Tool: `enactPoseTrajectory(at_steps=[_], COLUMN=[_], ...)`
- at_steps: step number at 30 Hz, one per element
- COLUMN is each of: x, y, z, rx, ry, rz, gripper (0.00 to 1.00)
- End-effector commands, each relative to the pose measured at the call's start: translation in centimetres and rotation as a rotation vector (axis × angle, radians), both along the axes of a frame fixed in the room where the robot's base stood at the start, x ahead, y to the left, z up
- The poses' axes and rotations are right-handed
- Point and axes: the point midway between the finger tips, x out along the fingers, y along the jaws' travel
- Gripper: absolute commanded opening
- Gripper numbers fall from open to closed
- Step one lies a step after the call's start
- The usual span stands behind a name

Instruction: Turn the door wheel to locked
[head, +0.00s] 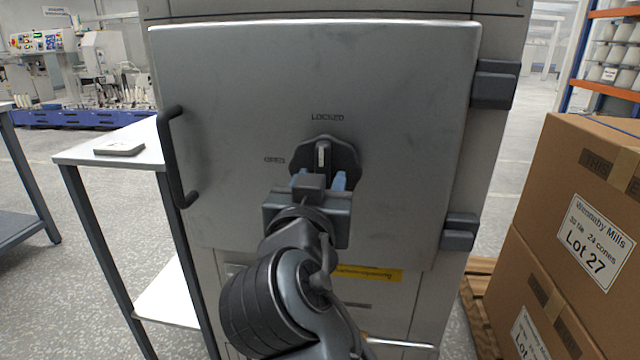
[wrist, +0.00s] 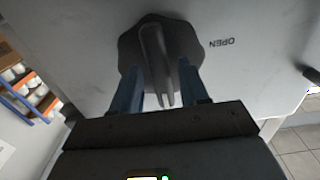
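The door wheel (head: 347,154) is a dark, many-sided knob with a raised grip bar, set on the grey cabinet door (head: 240,90). A pale mark on the bar points up toward the word LOCKED. The word OPEN is to the wheel's left. My gripper (head: 319,180) is in front of the wheel's lower part and hides some of it. In the wrist view, the two blue fingers of my gripper (wrist: 161,92) stand apart on either side of the wheel's bar (wrist: 154,60). A gap shows between each finger and the bar.
The door has a dark handle (head: 170,155) on its left and hinges (head: 495,84) on its right. A side table (head: 80,156) with a small grey item stands at left. Stacked cardboard boxes (head: 545,185) on a pallet stand close at right.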

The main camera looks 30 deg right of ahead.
Motion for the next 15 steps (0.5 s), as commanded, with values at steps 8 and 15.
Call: enactPoseTrajectory(at_steps=[8, 15], x=[0.0, -2.1], y=[0.0, 1.6], z=[0.1, 0.1], rx=[-0.001, -0.001], ry=[-0.002, -0.001], rz=[0.001, 0.005], gripper=[0.49, 0.49])
